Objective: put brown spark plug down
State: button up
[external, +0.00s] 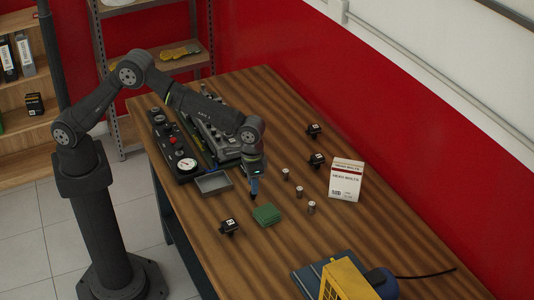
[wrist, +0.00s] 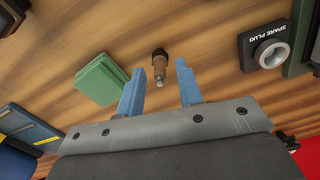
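The brown spark plug (wrist: 159,68) has a dark brown top and a metal body. In the wrist view it is just beyond and between the two blue fingertips, with a gap on each side. My gripper (wrist: 160,72) is open and appears not to touch it. Whether the plug stands on the wood or leans is hard to tell. In the external view my gripper (external: 254,188) points down close over the bench, and the plug cannot be made out clearly there. A black block marked SPARE PLUG (wrist: 250,50) with a round metal socket is at the wrist view's upper right.
A green box (external: 266,214) lies close beside my gripper. A grey tray (external: 213,182) and a gauge panel (external: 183,152) are to its left. Several small metal cylinders (external: 299,191), black blocks (external: 229,227) and a white box (external: 346,179) stand around. A yellow machine (external: 345,281) is at the front.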

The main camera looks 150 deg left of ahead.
notch_tip(320, 180, up, 12)
dwell(0.4)
notch_tip(320, 180, down, 12)
jog(key=shift+f, duration=0.1)
jog(key=shift+r, duration=1.75)
